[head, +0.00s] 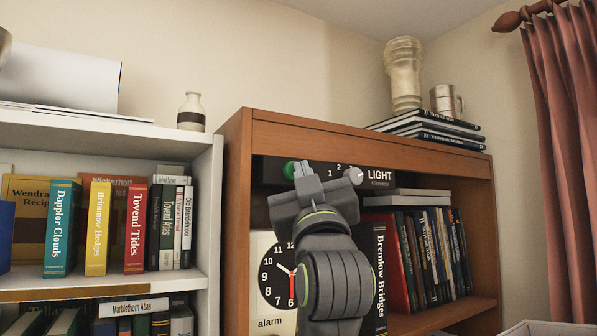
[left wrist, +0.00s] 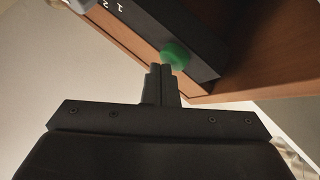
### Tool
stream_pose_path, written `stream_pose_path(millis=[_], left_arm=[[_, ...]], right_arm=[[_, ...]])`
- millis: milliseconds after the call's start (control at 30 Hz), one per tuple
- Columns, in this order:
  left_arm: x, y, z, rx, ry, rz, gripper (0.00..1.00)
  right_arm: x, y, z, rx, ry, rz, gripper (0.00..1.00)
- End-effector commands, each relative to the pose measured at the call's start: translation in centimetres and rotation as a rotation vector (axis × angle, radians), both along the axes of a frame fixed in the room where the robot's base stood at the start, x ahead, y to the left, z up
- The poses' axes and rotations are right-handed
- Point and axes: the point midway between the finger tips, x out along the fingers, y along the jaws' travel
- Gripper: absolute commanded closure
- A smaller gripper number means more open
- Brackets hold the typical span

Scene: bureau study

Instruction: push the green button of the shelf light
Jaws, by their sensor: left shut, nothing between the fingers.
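The shelf light is a dark box (head: 378,176) lettered LIGHT, fixed under the top board of the brown bookcase. Its round green button (head: 289,170) is at the left end, partly hidden by my gripper in the head view. The button also shows in the left wrist view (left wrist: 176,53). My left gripper (head: 301,167) is shut and empty, with its tips right at the button. In the left wrist view its tips (left wrist: 160,69) are at the button's edge; I cannot tell if they touch it. My right gripper is not in view.
A pale knob (head: 355,175) sits on the box right of the numerals. An alarm clock (head: 268,308) and books (head: 435,255) fill the shelf below. A white bookcase (head: 207,165) stands at left.

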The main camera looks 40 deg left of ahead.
Motion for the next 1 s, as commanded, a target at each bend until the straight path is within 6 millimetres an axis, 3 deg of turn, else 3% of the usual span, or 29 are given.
stream_pose_path(millis=[233,733,1000], left_arm=[[-0.2,-0.5,-0.1,-0.002,0.000,-0.002,1.00],[-2.0,-5.0,-0.2,-0.001,-0.001,-0.003,1.00],[-2.3,-5.6,0.0,0.001,-0.001,0.000,1.00]], right_arm=[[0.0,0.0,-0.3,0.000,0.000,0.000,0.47],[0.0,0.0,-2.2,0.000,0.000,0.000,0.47],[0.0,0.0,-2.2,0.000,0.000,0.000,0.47]])
